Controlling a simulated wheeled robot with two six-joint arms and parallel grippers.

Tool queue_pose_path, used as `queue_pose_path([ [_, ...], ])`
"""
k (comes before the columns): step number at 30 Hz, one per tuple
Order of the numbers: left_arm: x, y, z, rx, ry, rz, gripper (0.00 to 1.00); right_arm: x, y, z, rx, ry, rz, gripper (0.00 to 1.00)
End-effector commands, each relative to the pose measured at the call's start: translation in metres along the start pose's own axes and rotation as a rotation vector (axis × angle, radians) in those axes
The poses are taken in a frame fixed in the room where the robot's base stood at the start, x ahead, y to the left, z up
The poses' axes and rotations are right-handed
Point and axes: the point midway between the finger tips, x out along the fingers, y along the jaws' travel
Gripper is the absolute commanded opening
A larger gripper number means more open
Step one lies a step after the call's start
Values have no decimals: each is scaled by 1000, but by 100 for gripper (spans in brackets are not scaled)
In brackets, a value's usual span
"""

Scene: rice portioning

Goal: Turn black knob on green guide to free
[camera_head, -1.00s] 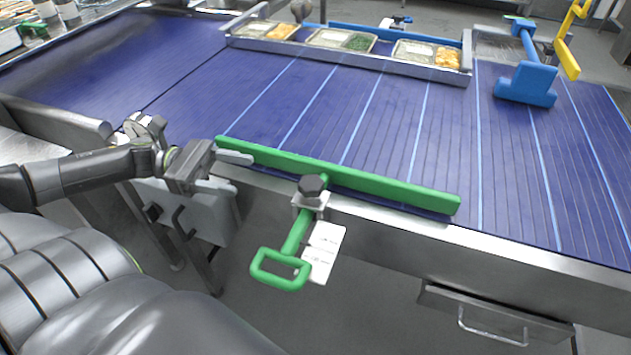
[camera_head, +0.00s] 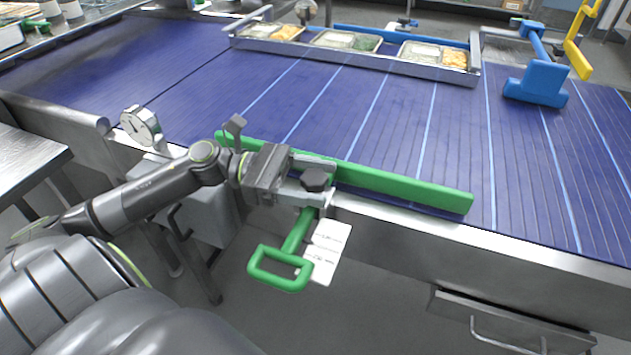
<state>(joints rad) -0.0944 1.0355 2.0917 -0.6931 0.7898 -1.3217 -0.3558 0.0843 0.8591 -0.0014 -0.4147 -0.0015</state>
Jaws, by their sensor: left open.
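The black knob (camera_head: 316,179) sits on a metal clamp block at the near edge of the conveyor. The green guide (camera_head: 400,187) is a long bar lying along that edge, with a green looped handle (camera_head: 281,268) hanging toward me below the knob. My left gripper (camera_head: 327,178) comes in from the left and is open. One finger lies on the far side of the knob and one on the near side, so the knob appears between the fingertips. I cannot tell whether they touch it. My right gripper is not in view.
The blue conveyor belt (camera_head: 300,110) is clear in the middle. Food trays stand in a metal rack (camera_head: 350,60) at the back. A blue guide (camera_head: 536,84) stands at the right. A white paper tag (camera_head: 325,250) hangs by the green handle. A round dial (camera_head: 140,125) stands at the left.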

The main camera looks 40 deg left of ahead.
Motion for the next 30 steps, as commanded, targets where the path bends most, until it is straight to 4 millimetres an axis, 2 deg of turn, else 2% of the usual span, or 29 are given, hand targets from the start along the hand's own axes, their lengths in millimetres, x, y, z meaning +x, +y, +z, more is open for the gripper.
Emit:
queue_pose_path([
  [11,3,0,0,0,-1,1,63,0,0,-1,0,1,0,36],
  [21,3,0,0,-1,-1,0,20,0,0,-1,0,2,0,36],
  [30,3,0,1,-3,0,33,18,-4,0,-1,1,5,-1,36],
])
